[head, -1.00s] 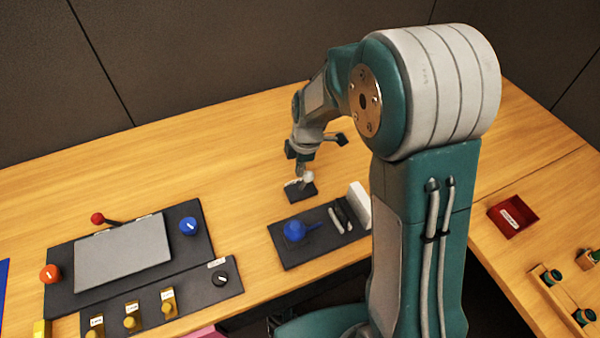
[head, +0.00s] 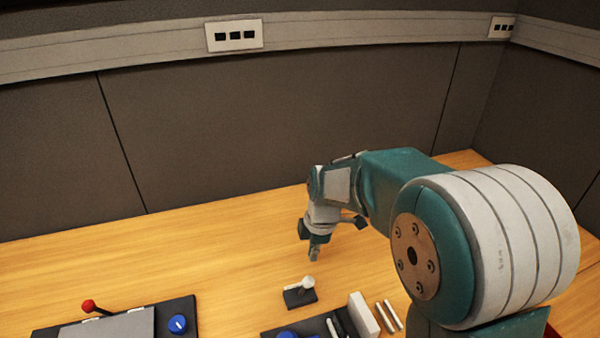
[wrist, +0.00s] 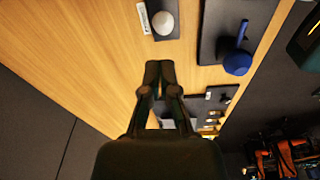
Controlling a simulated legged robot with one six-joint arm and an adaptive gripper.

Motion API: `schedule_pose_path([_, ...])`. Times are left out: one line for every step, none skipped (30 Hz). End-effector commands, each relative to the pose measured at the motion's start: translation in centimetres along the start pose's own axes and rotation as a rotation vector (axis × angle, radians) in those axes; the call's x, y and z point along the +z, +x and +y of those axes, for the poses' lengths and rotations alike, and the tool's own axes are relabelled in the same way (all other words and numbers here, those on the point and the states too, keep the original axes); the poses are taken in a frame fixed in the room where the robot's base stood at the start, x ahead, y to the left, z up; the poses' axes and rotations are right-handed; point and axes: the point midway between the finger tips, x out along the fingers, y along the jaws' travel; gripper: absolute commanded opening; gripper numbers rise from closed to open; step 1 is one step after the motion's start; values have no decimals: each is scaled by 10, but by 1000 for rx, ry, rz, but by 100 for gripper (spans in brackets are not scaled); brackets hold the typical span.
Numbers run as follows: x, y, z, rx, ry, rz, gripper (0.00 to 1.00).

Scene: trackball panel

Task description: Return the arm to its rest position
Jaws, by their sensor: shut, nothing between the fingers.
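My gripper (head: 314,252) hangs at the end of my bent arm in the head view, pointing down above the wooden table. It is behind and a little above the small dark base with a white ball (head: 307,283), and apart from it. In the wrist view my gripper (wrist: 159,66) has its fingers together with nothing between them. The white ball also shows there (wrist: 163,22), beyond the fingertips. The large upper joint of my arm fills the right of the head view.
A dark panel with a blue piece (head: 287,334) and a white block (head: 364,314) stand at the front. A panel with a red-knobbed lever (head: 88,306) and blue knob (head: 177,323) is at left. The table behind is clear up to the dark wall (head: 270,130).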

Motion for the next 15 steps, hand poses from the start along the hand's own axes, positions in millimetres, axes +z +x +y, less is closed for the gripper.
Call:
schedule_pose_path([0, -1, 0, 2, 5, -1, 0])
schedule_pose_path([0, -2, -1, 5, 12, -2, 0])
schedule_pose_path([0, -6, -3, 11, 30, -4, 0])
schedule_pose_path([-1, -10, -5, 17, 50, -6, 0])
schedule_pose_path([0, -14, -8, 26, 75, -8, 0])
schedule_pose_path([1, -22, -12, 39, 119, -10, 0])
schedule_pose_path([2, -28, -16, 52, 156, -11, 0])
schedule_pose_path([4, -35, -21, 64, 196, -13, 0])
schedule_pose_path([6, -44, -27, 82, 253, -15, 0])
schedule_pose_path([7, -50, -32, 94, 294, -15, 0])
schedule_pose_path([9, -56, -37, 106, 336, -15, 0])
schedule_pose_path([11, -63, -44, 123, 391, -13, 0])
schedule_pose_path([12, -68, -49, 135, 432, -11, 0])
schedule_pose_path([14, -73, -54, 148, 475, -10, 0])
schedule_pose_path([16, -80, -61, 165, 530, -7, 0])
